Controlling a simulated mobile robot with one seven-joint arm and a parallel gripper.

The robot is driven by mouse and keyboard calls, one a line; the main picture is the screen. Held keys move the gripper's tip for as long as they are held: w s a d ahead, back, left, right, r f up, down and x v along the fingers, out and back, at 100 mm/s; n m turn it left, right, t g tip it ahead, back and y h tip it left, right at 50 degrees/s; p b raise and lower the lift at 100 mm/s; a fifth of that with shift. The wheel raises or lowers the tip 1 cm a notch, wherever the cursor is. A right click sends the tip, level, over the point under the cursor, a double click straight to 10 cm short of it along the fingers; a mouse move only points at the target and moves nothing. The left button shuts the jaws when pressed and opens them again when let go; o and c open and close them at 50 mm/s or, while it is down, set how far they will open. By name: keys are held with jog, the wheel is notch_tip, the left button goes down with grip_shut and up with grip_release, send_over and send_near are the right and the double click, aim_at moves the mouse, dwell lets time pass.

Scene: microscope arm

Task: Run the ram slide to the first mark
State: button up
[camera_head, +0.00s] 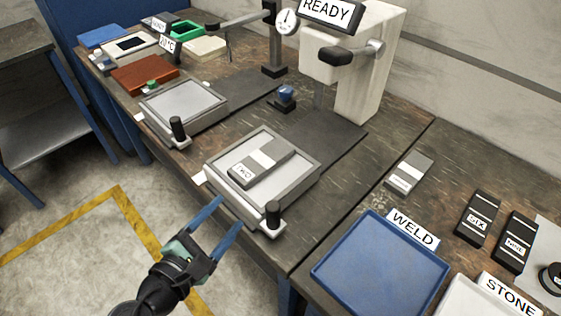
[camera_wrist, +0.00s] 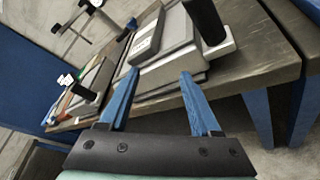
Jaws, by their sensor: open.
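A grey slide with a raised rim (camera_head: 302,196), which looks like the ram slide, stands at the near end of a dark track (camera_head: 325,138) leading to a white press (camera_head: 372,75). A block with a light middle band and a label (camera_head: 262,163) lies in it. An upright black handle (camera_head: 273,213) stands at its front right corner; the handle also shows in the wrist view (camera_wrist: 205,20). My gripper (camera_head: 230,212) is open and empty, with blue fingers, in front of the slide and left of the handle. I cannot make out any marks on the track.
A second slide (camera_head: 185,103) with a black handle sits to the left, near a dial gauge stand (camera_head: 274,45). A blue WELD tray (camera_head: 380,265) and several dark labelled blocks lie to the right. Open floor lies before the bench edge.

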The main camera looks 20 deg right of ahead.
aim_at(282, 199)
jog(key=s+r+n+h+p, duration=0.2)
jog(key=s+n+h+p, duration=0.2)
jog(key=s+n+p, duration=0.3)
jog(key=shift+g, duration=0.4)
jog(key=x, duration=0.8)
jog(key=s+x, duration=0.1)
jog(key=x, duration=0.3)
jog(key=shift+w+d+r+b, duration=0.1)
jog(key=shift+d+b, duration=0.2)
jog(key=shift+d, duration=0.3)
grip_shut()
